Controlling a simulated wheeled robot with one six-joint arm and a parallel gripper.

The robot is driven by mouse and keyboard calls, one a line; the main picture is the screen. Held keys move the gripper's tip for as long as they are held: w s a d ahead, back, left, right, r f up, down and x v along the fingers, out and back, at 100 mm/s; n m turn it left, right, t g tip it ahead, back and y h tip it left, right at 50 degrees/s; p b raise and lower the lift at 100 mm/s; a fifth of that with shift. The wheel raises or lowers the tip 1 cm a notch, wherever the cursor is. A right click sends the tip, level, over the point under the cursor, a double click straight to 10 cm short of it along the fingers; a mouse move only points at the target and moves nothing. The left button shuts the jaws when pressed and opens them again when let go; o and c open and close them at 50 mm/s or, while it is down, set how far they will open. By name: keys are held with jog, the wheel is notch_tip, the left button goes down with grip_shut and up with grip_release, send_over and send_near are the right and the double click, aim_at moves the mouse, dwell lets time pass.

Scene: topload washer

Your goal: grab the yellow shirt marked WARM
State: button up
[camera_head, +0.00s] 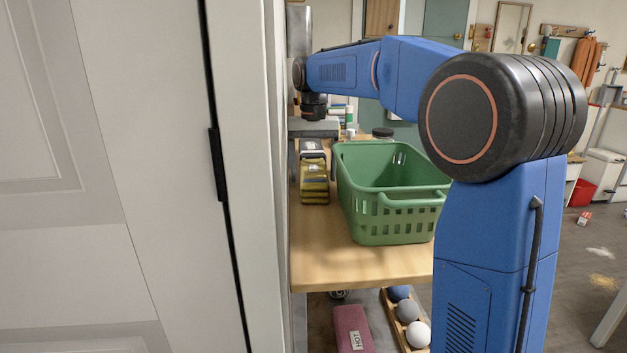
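The fingertips are small and partly hidden.
A green laundry basket (402,198) stands just right of the stack. Bottles and a dark-lidded jar (382,134) are behind it. The wooden table (345,265) is bare in front. Below lie a pink cloth marked HOT (352,325) and several balls. A white door frame (245,170) closes the left.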

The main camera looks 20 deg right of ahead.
jog(key=c, duration=1.4)
jog(key=shift+o, duration=0.2)
